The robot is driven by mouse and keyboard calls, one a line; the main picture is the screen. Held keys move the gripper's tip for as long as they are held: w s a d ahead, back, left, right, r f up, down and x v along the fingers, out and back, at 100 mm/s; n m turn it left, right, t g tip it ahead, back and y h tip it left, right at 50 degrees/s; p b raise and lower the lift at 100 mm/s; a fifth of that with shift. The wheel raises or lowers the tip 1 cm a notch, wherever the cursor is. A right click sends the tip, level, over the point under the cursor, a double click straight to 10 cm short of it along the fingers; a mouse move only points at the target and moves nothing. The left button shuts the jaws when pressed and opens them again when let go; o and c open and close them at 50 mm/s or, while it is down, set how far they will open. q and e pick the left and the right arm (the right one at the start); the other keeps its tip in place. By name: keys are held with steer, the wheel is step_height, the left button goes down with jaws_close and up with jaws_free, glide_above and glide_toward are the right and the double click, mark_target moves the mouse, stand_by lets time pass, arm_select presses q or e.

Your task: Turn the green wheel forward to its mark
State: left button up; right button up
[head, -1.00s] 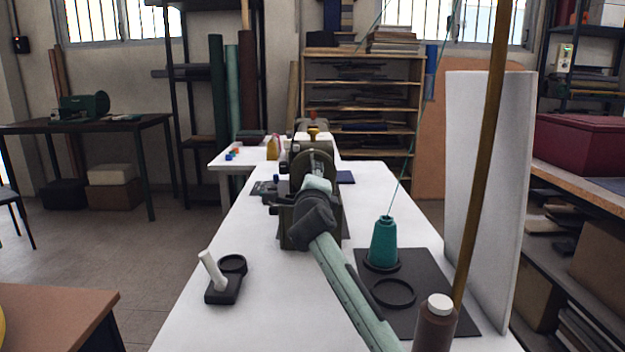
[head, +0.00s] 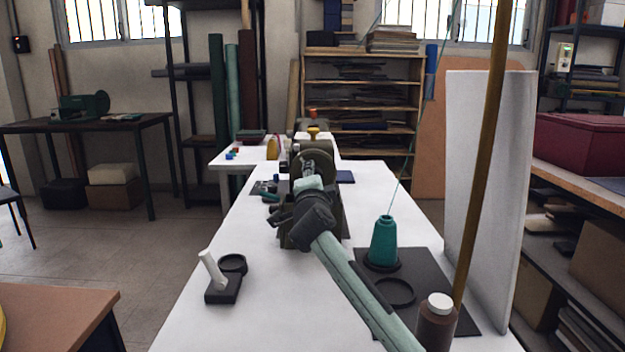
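A dark olive-green machine (head: 338,215) stands on the white table, seen end-on. A dark round wheel (head: 326,160) shows at its upper end, partly covered by my arm; its green colour is hard to make out and I cannot see a mark. My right arm comes in from the lower right. My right gripper (head: 280,217) is dark and sits in front of the machine, just below the wheel. I cannot tell whether it touches the wheel, or how its fingers stand. My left gripper is not in view.
A teal thread cone (head: 383,242) stands on a dark mat (head: 430,268), its thread running upward. A brown spool (head: 436,325) and a slanted brown pole (head: 480,160) are at the right, near a white panel (head: 485,190). A black holder (head: 222,290) is front left.

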stand_by(0.3)
steer(key=o, duration=1.2)
steer(key=shift+c, duration=0.2)
steer(key=s, duration=1.2)
steer(key=shift+f, duration=0.1)
